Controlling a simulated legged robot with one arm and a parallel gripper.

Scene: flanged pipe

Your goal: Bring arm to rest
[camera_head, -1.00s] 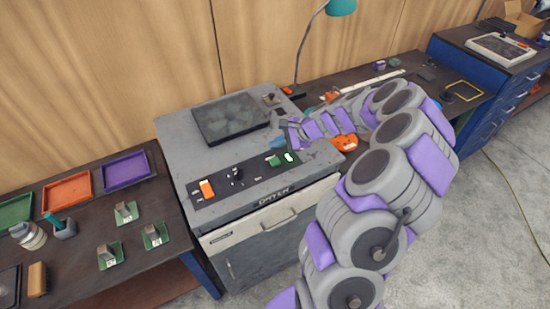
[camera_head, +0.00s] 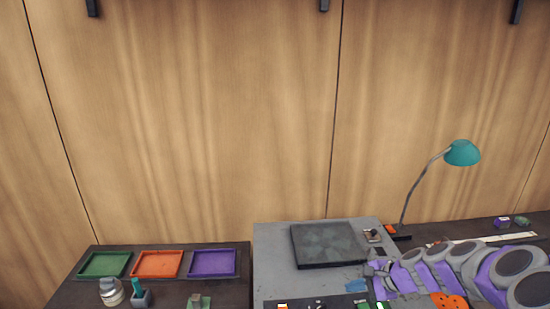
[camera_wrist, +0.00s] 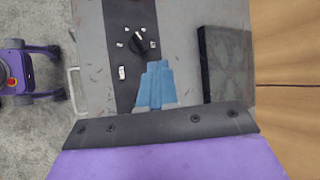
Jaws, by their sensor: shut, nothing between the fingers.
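My arm reaches in from the right in the head view and ends in my gripper (camera_head: 355,286), low over the right part of a grey machine (camera_head: 275,245). The gripper's blue fingers (camera_wrist: 155,85) are pressed together in the wrist view, with nothing between them. They point toward a black control strip with a dark knob (camera_wrist: 138,42) on the machine top. I cannot tell how high above the surface they are. No flanged pipe can be made out.
A dark square plate (camera_head: 328,245) lies on the machine top, beside the gripper. Green, orange (camera_head: 157,264) and purple trays sit on the left bench. A teal lamp (camera_head: 462,153) stands behind the arm. An orange part (camera_head: 449,301) shows beneath the arm. A wooden wall closes the back.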

